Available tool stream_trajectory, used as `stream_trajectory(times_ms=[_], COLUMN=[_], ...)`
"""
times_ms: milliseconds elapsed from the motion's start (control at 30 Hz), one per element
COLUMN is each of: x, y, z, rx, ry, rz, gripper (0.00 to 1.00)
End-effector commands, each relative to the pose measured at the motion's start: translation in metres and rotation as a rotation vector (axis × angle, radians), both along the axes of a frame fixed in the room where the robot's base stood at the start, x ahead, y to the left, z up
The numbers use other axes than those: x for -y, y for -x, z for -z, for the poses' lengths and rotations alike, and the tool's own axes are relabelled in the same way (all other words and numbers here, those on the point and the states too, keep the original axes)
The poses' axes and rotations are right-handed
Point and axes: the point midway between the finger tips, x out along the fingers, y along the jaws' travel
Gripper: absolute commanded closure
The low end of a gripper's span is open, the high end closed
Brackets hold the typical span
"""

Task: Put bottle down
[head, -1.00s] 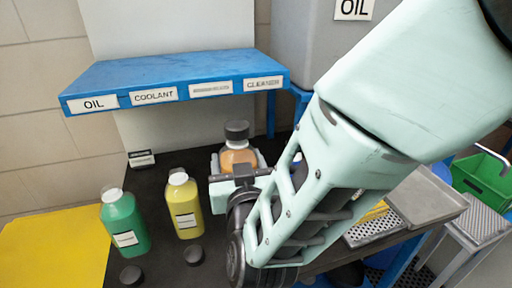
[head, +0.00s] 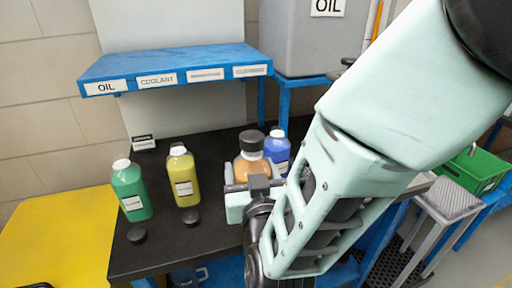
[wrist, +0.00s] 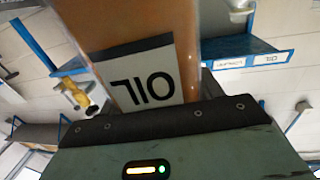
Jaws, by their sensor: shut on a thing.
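An amber bottle (head: 249,168) with a dark cap stands roughly upright in my gripper (head: 252,187), which is shut on it over the dark bench (head: 180,248). Whether its base touches the bench is hidden by my gripper and arm. In the wrist view the bottle (wrist: 190,50) fills the upper middle, and its white label reads OIL, turned in the picture.
A green bottle (head: 130,190) and a yellow bottle (head: 184,178) stand to the left, with black caps (head: 136,235) (head: 192,218) before them. A blue bottle (head: 277,150) is close behind right. A blue labelled shelf (head: 175,67) overhangs the back. Bare bench lies front left.

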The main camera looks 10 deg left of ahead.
Motion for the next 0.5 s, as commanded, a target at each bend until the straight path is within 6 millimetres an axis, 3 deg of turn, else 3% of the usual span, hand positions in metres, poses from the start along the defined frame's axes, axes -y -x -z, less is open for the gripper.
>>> stream_trajectory(times_ms=[267, 367, 500], x=[0.056, 0.084, 0.137], y=[-0.005, -0.007, -0.010], z=[0.033, 0.049, 0.080], rx=[-0.002, -0.002, -0.004], ry=[0.008, 0.010, 0.014], rz=[0.055, 0.083, 0.135], gripper=[1.00, 1.00, 1.00])
